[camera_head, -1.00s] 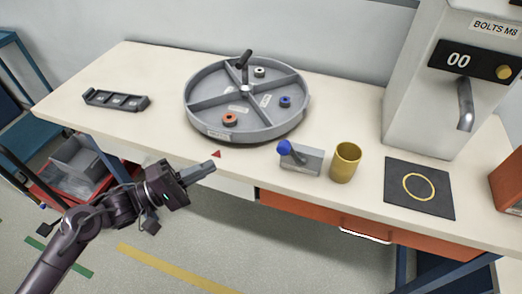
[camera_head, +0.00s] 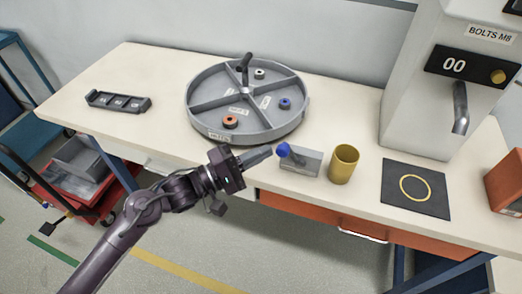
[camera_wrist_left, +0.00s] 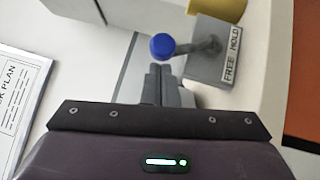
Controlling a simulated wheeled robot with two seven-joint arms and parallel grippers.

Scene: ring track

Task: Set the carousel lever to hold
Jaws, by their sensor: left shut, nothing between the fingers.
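The carousel lever has a blue ball knob (camera_head: 283,150) on a short stem, set on a grey block (camera_head: 302,162) near the table's front edge. In the left wrist view the knob (camera_wrist_left: 162,46) lies just beyond my fingertips, and the block (camera_wrist_left: 222,62) carries a label reading FREE and HOLD. My left gripper (camera_head: 268,150) is shut and empty, its tips close to the left side of the knob; I cannot tell whether they touch. The grey carousel (camera_head: 190,118) stands behind, divided into compartments holding small rings. My right gripper is out of view.
A yellow cup (camera_head: 343,165) stands right of the lever block. A dark mat (camera_head: 395,200) with a yellow ring and a bolt dispenser (camera_head: 405,105) are further right. A grey tray (camera_head: 118,103) lies at the left. The table between tray and carousel is clear.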

